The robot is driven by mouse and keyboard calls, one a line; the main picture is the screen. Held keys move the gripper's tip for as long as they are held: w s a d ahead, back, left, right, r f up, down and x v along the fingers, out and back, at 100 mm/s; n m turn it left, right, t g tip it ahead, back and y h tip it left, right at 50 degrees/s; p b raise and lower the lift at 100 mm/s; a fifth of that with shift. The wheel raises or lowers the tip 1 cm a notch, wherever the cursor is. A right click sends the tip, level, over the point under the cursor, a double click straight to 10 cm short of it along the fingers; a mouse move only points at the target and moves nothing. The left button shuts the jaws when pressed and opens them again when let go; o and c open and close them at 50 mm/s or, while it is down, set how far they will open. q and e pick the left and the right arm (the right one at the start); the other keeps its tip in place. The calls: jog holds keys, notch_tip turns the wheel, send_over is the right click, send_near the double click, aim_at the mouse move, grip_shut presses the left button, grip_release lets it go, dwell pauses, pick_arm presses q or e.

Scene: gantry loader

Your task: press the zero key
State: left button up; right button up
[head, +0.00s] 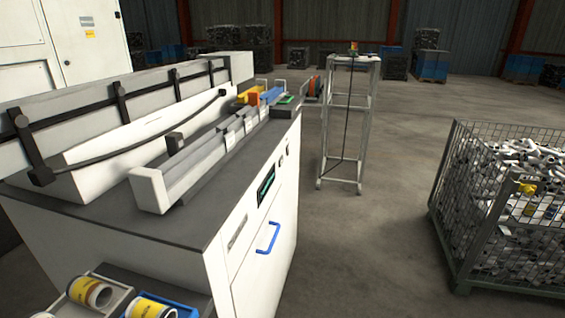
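The white machine cabinet (225,262) with a dark top stands at the left and middle of the head view. On its front is a dark panel with a small green display (266,186). A pale plate (238,232) sits to the left of the display, and small dark fittings (281,160) sit to its right. I cannot make out which of these, if any, is the zero key; any marking is too small to read. Neither of my grippers shows in the head view.
A blue handle (268,238) sticks out below the display. Trays with yellow-labelled cans (90,291) are at bottom left. A wire cage of metal parts (505,200) stands at right, and a wheeled stand (350,125) stands behind. The floor between cabinet and cage is clear.

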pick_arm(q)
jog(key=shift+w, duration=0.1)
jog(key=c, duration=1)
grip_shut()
